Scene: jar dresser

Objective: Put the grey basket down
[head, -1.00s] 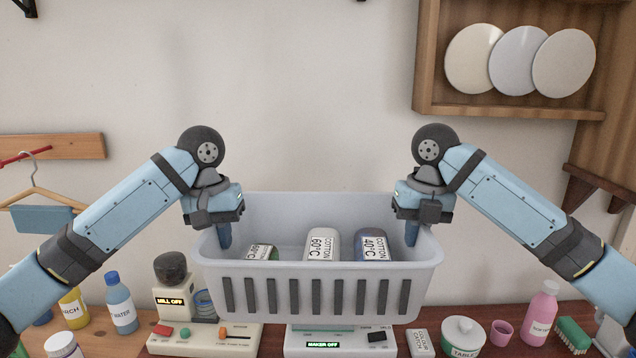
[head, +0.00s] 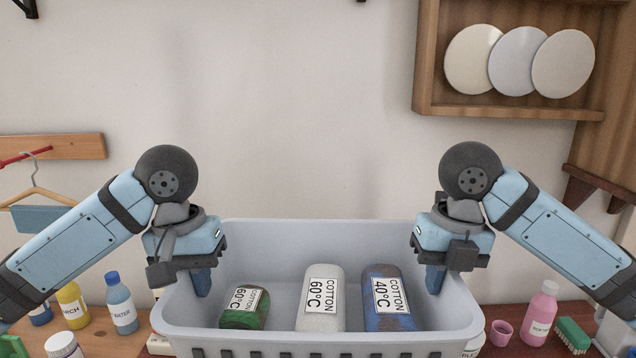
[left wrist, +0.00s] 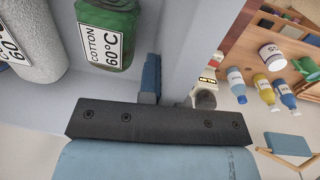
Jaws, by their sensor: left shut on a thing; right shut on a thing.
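The grey basket (head: 300,339) is held up by both my grippers, in front of and above the dresser top, at the bottom of the head view. It holds a green roll (head: 246,307) and a white roll (head: 321,300), both labelled COTTON 60°C, and a blue roll (head: 389,300) labelled COTTON 40°C. My left gripper (head: 200,280) is shut on the basket's left wall, which also shows in the left wrist view (left wrist: 205,45). My right gripper (head: 434,278) is shut on its right wall. The basket's underside is out of view.
A pink bottle (head: 539,315), a pink cup (head: 501,333) and a green brush (head: 574,335) stand at right. The basket hides most of the middle.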

